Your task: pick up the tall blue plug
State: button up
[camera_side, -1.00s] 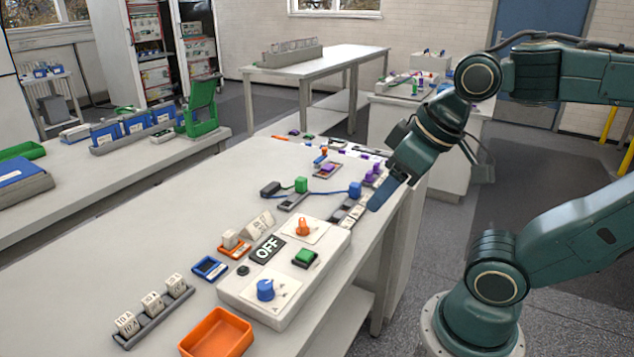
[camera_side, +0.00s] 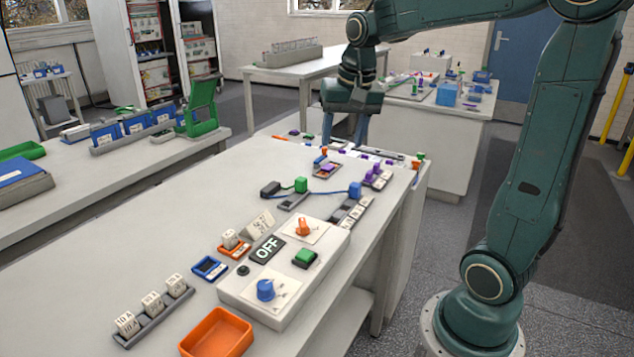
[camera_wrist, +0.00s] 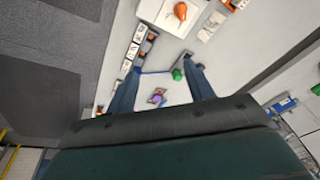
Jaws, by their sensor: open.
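A blue plug (camera_side: 355,188) stands upright on the bench in the side view, at the right end of a blue cable (camera_side: 320,192). The cable's other end is at a black plug (camera_side: 270,188). A green plug (camera_side: 301,185) stands between them. My gripper (camera_side: 344,140) points down over the far end of the bench, behind and apart from the blue plug. Its blue fingers are spread and nothing is held. In the wrist view, my gripper (camera_wrist: 164,70) frames the cable and the green plug (camera_wrist: 177,74). The blue plug is not clear there, near the left finger.
A purple-and-blue piece on a tray (camera_side: 327,170) lies between my gripper and the cable. Purple plugs (camera_side: 378,176) stand at the right edge. A white control box (camera_side: 285,275) with an OFF sign and an orange bin (camera_side: 217,333) are nearer. The bench's left middle is clear.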

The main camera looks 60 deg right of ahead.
jog(key=w+d+f+m+g, duration=0.1)
jog(key=w+d+f+m, duration=0.25)
jog(key=d, duration=0.55)
jog(key=m+g+y, duration=0.1)
jog(key=m, duration=0.4)
send_over(355, 184)
notch_tip(355, 184, down, 6)
jog(key=shift+f, duration=0.1)
jog(key=shift+f, duration=4.15)
jog(key=shift+f, duration=2.6)
